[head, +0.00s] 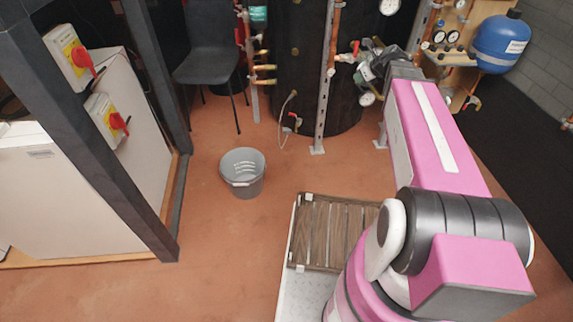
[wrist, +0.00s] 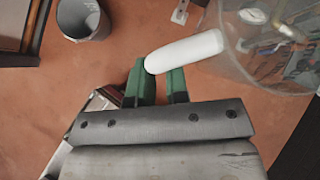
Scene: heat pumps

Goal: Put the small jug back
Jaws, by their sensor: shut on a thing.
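The small jug (wrist: 262,70) is a clear, see-through vessel at the upper right of the wrist view, with a thick white handle (wrist: 187,50). My gripper (wrist: 157,80) has green fingers, which are shut on the end of the white handle. The jug hangs out to the right of the fingers, and its rim and far side run out of the picture. In the head view my pink arm reaches toward the pipework by the dark tank. The jug cannot be made out clearly there.
A grey bucket (head: 242,172) stands on the reddish floor. A slatted wooden crate (head: 330,232) lies nearer. The dark tank (head: 305,70) with pipes and gauges stands behind my arm, a blue vessel (head: 499,45) at right, a chair (head: 217,50) at back. Floor between bucket and left post is free.

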